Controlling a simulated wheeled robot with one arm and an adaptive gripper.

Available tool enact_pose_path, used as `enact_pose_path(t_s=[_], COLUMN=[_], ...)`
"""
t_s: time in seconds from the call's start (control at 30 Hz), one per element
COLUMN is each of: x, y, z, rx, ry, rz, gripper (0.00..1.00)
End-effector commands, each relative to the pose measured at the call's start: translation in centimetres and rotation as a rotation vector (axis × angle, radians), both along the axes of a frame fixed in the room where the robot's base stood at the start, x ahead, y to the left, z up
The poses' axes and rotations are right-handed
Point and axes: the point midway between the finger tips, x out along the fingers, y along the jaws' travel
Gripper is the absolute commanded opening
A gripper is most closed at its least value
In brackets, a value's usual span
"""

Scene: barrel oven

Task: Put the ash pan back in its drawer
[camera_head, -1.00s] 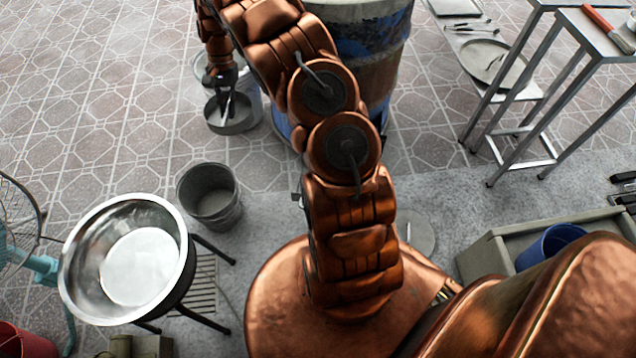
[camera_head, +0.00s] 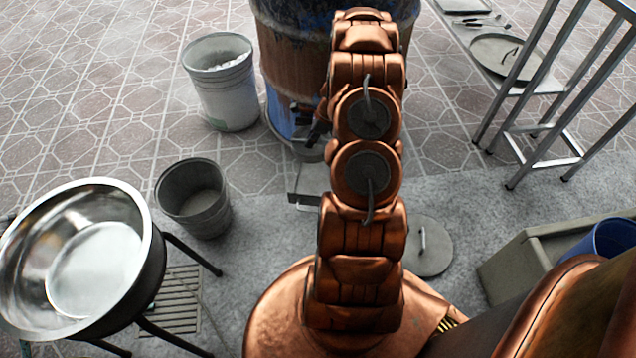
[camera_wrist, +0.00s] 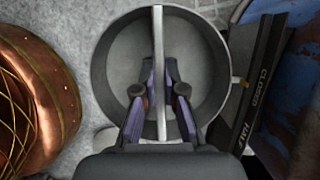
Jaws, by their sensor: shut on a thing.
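The ash pan is a round, shallow grey pan (camera_wrist: 113,62) with a straight bar handle across its top, seen in the wrist view. My gripper (camera_wrist: 159,92) is shut on that bar, with the pan hanging level below it. In the head view, my gripper (camera_head: 308,128) is at the lower front of the blue and rusty barrel (camera_head: 290,60); the pan there is mostly hidden. A grey, box-like piece (camera_head: 303,186), perhaps the drawer, shows beside my arm near the barrel's foot. My arm hides part of it.
A pale bucket (camera_head: 222,88) stands left of the barrel and a dark empty bucket (camera_head: 195,200) nearer. A steel bowl (camera_head: 90,265) on a stand is at left. A round lid (camera_head: 428,247) lies right of my arm. A plate marked CLOSED and HALF (camera_wrist: 258,85) is close to the pan.

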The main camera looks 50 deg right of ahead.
Motion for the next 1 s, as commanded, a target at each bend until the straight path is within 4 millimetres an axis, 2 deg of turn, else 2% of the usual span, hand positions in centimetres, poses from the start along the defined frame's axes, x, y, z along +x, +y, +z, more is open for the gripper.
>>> enact_pose_path(t_s=[0.03, 0.27, 0.8, 1.0], x=[-0.4, -1.2, -1.3, -1.2], y=[-0.4, -1.2, -1.1, -1.2], z=[-1.1, -3.4, -14.7, -16.1], rx=[0.003, -0.001, 0.002, -0.002], ry=[-0.001, 0.0, 0.002, -0.001], rz=[-0.036, -0.099, -0.097, -0.095], gripper=[0.0, 0.0, 0.0, 0.0])
